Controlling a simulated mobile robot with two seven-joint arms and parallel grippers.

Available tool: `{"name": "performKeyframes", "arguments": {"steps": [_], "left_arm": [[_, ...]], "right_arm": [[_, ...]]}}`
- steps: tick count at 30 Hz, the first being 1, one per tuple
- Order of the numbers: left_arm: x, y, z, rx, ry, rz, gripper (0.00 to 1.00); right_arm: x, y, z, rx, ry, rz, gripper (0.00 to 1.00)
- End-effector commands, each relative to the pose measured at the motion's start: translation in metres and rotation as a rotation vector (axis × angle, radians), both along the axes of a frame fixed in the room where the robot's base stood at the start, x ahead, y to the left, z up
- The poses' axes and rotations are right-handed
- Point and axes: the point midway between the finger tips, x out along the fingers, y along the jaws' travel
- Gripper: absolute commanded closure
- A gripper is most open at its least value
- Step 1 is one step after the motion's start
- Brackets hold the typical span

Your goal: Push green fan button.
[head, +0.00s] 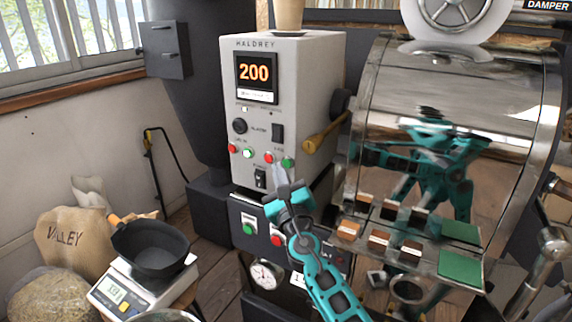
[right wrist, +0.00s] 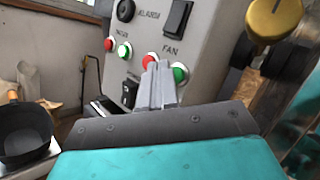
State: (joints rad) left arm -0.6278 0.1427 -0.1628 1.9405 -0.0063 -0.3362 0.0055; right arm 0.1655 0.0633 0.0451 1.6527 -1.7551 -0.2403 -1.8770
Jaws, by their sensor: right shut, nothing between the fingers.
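The green fan button (head: 288,162) sits at the right of the lower button row on the grey control box. It also shows in the right wrist view (right wrist: 180,73), under the FAN label. A red button (head: 268,157) is just to its left, also seen in the right wrist view (right wrist: 149,60). My right gripper (head: 281,180) is shut and empty, its fingers pointing up at the panel just below these two buttons. In the right wrist view the fingertips (right wrist: 157,72) appear between the red and green buttons. Whether they touch the panel cannot be told. My left gripper is not in view.
Another red button (head: 232,148) and a lit green button (head: 248,154) are farther left. A yellow-handled lever (head: 325,132) juts out right of the box. The shiny drum (head: 450,95) stands at right. A black pan (head: 150,248) rests on a scale (head: 120,291) at lower left.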

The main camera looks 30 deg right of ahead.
Motion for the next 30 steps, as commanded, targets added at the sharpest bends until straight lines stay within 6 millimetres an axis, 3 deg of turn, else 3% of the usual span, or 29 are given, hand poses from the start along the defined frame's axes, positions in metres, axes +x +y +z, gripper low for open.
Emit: {"name": "performKeyframes", "arguments": {"steps": [30], "left_arm": [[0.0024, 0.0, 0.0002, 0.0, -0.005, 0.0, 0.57]], "right_arm": [[0.0061, -0.0102, 0.0003, 0.0, -0.001, 0.0, 1.0]]}}
